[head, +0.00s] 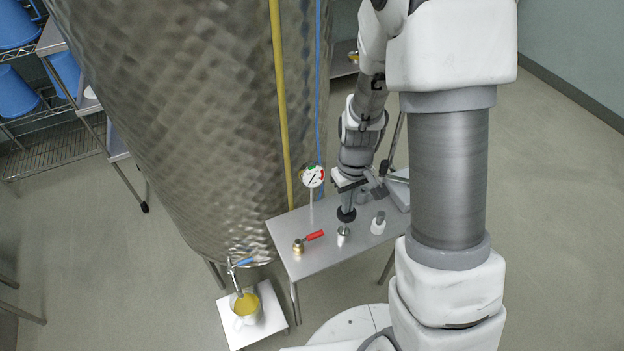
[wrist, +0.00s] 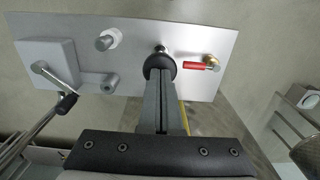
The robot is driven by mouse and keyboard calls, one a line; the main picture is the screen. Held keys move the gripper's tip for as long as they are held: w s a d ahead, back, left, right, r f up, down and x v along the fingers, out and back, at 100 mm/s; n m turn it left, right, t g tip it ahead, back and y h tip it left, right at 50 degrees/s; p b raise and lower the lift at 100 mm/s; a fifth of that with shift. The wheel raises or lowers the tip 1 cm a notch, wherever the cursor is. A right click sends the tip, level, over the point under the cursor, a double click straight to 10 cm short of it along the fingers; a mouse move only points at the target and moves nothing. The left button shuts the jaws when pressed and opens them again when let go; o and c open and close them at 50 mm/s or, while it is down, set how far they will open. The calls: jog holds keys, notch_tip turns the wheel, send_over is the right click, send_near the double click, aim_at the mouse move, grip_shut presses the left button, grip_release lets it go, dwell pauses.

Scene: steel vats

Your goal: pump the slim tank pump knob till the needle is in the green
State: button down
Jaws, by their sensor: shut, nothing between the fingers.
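The black round pump knob (head: 346,214) sits on a short steel pump body (head: 343,236) on a small steel table. My gripper (head: 348,196) points down right at the knob's top, its fingers shut together and empty. In the wrist view the shut fingertips (wrist: 161,80) overlap the knob (wrist: 159,66); whether they touch it I cannot tell. The round white gauge (head: 313,177) stands on a thin stem behind and left of the pump. Its face has green and red marks and a dark slanted needle; the needle's exact reading is too small to tell.
A red-handled valve (head: 314,235) and a pale capped fitting (head: 378,223) flank the pump on the steel table (head: 300,267). The big steel vat (head: 200,110) rises close behind. A jug of yellow liquid (head: 246,307) stands on a low white stand at front left.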

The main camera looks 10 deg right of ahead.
aim_at(344, 227)
notch_tip(344, 227, down, 7)
jog(key=b, duration=0.5)
jog(key=shift+r, duration=0.15)
notch_tip(344, 227, up, 6)
jog(key=p, duration=0.4)
jog(key=shift+r, duration=0.1)
jog(key=shift+f, duration=0.2)
jog(key=shift+r, duration=0.15)
dwell(1.4)
dwell(0.6)
